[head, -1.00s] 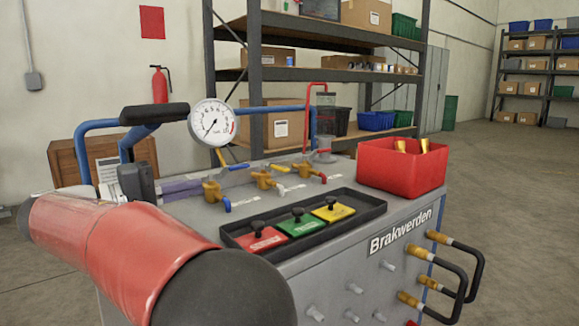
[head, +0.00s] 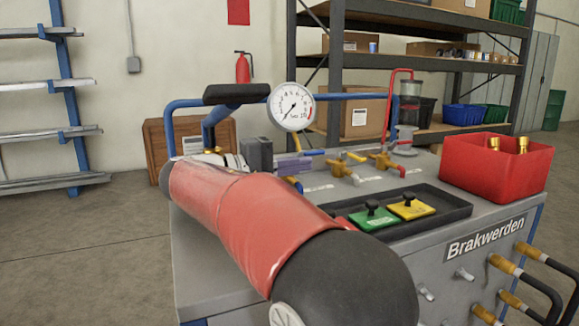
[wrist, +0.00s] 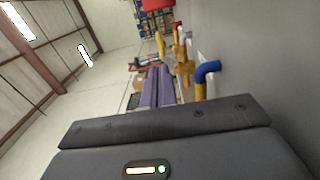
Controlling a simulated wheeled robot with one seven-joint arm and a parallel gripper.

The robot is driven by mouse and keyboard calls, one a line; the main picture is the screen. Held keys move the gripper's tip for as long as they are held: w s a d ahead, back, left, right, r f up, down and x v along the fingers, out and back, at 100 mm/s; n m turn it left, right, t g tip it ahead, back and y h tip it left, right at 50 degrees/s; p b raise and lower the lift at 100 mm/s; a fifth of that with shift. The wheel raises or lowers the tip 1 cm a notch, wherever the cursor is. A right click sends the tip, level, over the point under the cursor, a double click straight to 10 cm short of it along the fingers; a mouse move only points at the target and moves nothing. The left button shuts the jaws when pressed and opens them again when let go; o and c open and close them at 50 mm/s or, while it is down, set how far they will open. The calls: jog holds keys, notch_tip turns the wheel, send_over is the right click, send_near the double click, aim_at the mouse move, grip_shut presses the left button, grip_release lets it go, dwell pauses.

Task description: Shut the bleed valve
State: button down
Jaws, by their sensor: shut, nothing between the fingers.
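A row of brass valves with coloured levers runs along the back of the grey bench top. In the head view the middle valve (head: 340,169) has a yellow lever and the right valve (head: 384,163) a red outlet. The left valve is mostly hidden by my arm; its blue lever (head: 310,152) shows. The white labels are too small to read, so I cannot tell which valve is the bleed valve. My gripper (head: 296,164) is shut and empty, beside the left valve. In the wrist view its purplish fingers (wrist: 154,88) lie left of the blue outlet (wrist: 207,72) and brass bodies (wrist: 184,66).
A pressure gauge (head: 292,107) and blue rail stand behind my gripper. A black tray (head: 452,213) holds green (head: 374,219) and yellow (head: 411,207) tags. A red bin (head: 492,172) with brass parts stands right. A clear cylinder (head: 405,110) stands behind the valves.

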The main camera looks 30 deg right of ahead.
aim_at(353, 157)
jog(key=d, duration=0.9)
jog(key=shift+s+d, duration=0.2)
jog(key=shift+s, duration=0.1)
jog(key=shift+d, duration=0.1)
